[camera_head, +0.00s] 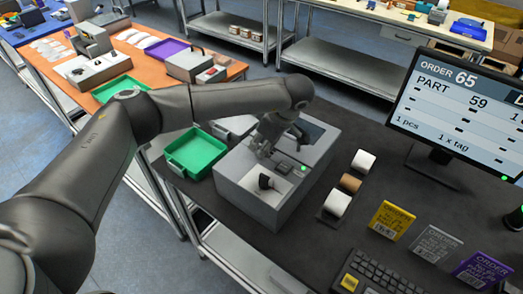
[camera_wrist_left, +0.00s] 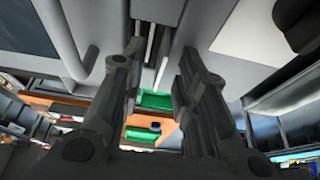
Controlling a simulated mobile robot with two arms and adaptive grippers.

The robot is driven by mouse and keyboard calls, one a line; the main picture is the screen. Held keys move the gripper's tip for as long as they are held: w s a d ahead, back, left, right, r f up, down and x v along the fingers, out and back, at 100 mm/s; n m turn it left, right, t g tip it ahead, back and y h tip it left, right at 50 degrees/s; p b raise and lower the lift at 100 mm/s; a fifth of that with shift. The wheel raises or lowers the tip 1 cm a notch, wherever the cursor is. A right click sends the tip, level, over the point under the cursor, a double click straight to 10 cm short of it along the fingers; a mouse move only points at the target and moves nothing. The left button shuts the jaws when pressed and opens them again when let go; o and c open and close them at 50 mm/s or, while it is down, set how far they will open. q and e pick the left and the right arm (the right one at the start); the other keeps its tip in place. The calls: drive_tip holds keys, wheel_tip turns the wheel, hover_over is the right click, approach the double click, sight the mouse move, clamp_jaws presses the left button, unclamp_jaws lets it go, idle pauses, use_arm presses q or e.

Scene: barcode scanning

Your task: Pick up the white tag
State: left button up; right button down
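My left gripper (camera_head: 262,148) points down over the grey box-shaped machine (camera_head: 240,193) on the dark table. In the left wrist view my left gripper (camera_wrist_left: 158,65) has its two fingers apart, with a clear gap between them. Pale narrow strips show beyond the gap, and I cannot tell whether one of them is the tag. A whitish patch (camera_head: 284,186) lies in the machine's front recess beside a black part (camera_head: 267,182). I cannot make out a white tag for certain. My right gripper is not in view.
A green tray (camera_head: 197,152) is left of the machine. White, brown and white rolls (camera_head: 349,183) stand to its right. A monitor (camera_head: 462,110) reads order 65, "1 x tag". Order cards (camera_head: 391,219) and a keyboard (camera_head: 375,276) are at the front right.

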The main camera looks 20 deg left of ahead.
use_arm(q)
clamp_jaws()
idle(0.3)
